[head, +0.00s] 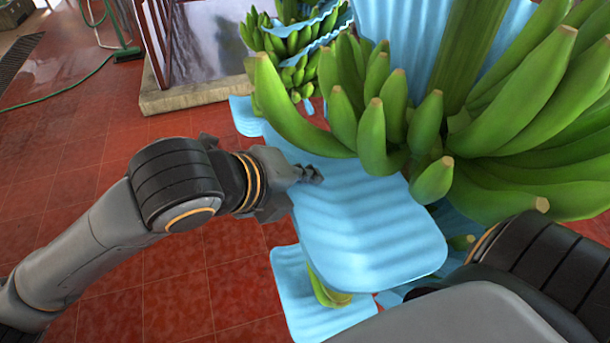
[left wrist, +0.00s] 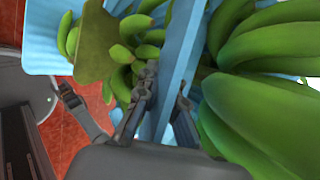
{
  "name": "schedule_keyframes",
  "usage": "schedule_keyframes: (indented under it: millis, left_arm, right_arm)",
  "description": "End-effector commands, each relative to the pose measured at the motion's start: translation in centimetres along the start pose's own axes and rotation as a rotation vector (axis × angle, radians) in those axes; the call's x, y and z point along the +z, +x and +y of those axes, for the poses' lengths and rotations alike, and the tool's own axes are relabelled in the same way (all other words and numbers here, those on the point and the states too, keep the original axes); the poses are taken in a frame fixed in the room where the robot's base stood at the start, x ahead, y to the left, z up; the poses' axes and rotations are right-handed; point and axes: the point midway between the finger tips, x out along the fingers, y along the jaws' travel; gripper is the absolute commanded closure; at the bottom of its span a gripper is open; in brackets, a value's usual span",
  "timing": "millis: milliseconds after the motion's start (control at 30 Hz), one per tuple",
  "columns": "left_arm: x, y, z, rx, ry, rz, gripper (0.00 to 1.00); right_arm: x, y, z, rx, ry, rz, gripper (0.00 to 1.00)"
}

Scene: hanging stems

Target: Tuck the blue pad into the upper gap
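A wavy blue pad (head: 365,225) lies roughly level under the upper hand of green bananas (head: 375,125) in the head view. Its far part goes in below the fruit, and its near end sticks out toward me. My left gripper (head: 308,174) is at the pad's left edge, with one finger over its top. In the left wrist view the pad (left wrist: 187,45) shows nearly edge-on between the two fingers of my left gripper (left wrist: 168,95), which look closed on it. The inner end of the upper gap is hidden by bananas. My right gripper is out of view.
Another blue pad (head: 292,290) sticks out lower down. A tall blue sheet (head: 395,30) stands behind the stem (head: 465,50). Another padded bunch (head: 295,45) hangs behind. My right arm fills the lower right. Red tiled floor (head: 180,270) is open at left.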

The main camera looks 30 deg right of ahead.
Motion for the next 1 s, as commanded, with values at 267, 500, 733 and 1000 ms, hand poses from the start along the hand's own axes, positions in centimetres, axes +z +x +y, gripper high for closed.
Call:
schedule_keyframes:
  millis: [267,500,733,1000]
  left_arm:
    - [0.0,0.0,0.0,0.000,0.000,0.000,0.66]
    - [0.0,-0.4,0.0,0.000,0.000,-0.001,0.66]
    - [0.1,-4.0,0.0,0.000,0.003,-0.004,0.66]
    - [0.1,-9.6,0.0,0.001,0.002,-0.004,0.66]
  right_arm:
    - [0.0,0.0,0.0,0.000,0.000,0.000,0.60]
    - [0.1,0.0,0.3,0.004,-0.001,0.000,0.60]
    - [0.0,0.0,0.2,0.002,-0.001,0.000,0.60]
    - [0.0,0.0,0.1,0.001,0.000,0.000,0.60]
